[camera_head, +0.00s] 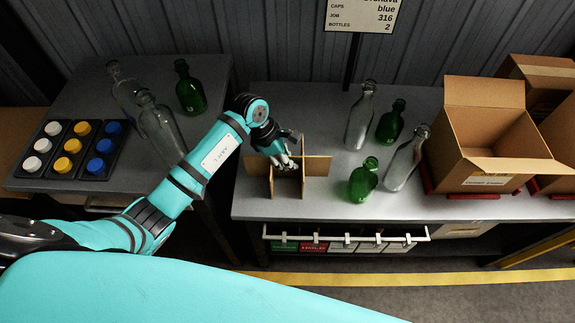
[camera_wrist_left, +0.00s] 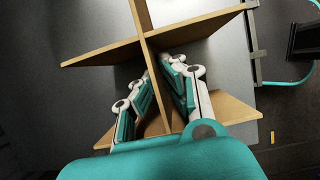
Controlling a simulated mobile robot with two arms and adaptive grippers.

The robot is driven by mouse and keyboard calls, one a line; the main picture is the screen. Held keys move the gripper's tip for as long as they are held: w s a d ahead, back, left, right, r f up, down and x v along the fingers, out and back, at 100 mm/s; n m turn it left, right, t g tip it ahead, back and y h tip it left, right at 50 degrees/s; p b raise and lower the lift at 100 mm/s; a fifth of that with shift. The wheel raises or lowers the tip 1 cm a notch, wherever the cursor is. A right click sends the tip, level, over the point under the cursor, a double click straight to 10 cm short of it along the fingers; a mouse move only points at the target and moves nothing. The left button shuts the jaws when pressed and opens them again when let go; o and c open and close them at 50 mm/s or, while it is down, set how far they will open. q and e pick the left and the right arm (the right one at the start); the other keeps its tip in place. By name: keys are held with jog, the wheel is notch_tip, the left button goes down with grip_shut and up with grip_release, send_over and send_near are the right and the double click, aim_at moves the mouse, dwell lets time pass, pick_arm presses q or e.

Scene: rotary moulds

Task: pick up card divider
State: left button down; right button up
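The card divider (camera_head: 316,166) is a brown cardboard cross of upright panels standing on the grey table near its front left corner. My left gripper (camera_head: 284,162) reaches down over its middle from the left. In the left wrist view, the divider (camera_wrist_left: 207,22) has its panels crossing just beyond the fingertips. The two fingers of the left gripper (camera_wrist_left: 160,73) sit apart, one on each side of a panel, close to it. I see no clear sign of them pressing on the card. My right gripper is not in view.
Green and clear bottles (camera_head: 361,115) stand right of the divider. An open cardboard box (camera_head: 490,165) is farther right. The left table holds bottles and a dark tray of white, yellow and blue caps (camera_head: 36,164). A white rail (camera_head: 345,238) runs below the table's front edge.

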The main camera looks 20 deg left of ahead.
pick_arm(q)
jog(key=shift+r, duration=0.2)
jog(key=shift+r, duration=0.2)
jog(key=s+d+r+b, duration=0.3)
jog(key=s+d, duration=0.5)
jog(key=s, duration=0.5)
jog(key=shift+s+d+r+b, duration=0.3)
jog(key=shift+r+b, duration=0.1)
jog(key=shift+r, duration=0.25)
notch_tip(320, 180, up, 20)
jog(key=p, duration=1.3)
jog(key=shift+f, duration=0.25)
